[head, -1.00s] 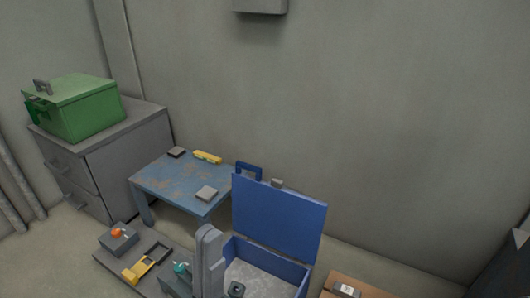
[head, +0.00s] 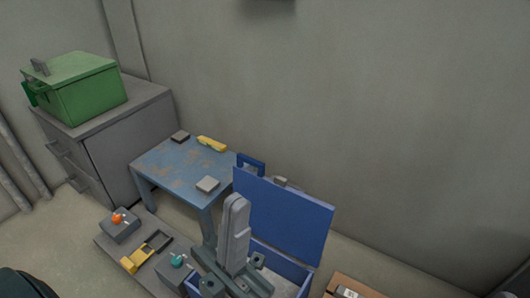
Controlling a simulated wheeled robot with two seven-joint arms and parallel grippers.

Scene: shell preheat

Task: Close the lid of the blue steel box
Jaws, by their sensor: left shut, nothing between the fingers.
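The blue steel box (head: 284,262) stands on the floor at the bottom middle of the head view. Its blue lid (head: 290,218) is open and stands up at the back of the box, with a blue handle (head: 251,163) at its top left. My left gripper (head: 237,203) is shut and empty, with its grey fingers pointing up the picture. It is in front of the lid's left part and hides the left of the box opening. I cannot tell whether it touches the lid. My right gripper is not in view.
A worn blue table (head: 172,172) with small items stands behind left. A grey cabinet (head: 110,140) carries a green box (head: 85,92). A low grey board (head: 135,240) with several fixtures lies left of the blue box. A brown surface (head: 345,280) is at right.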

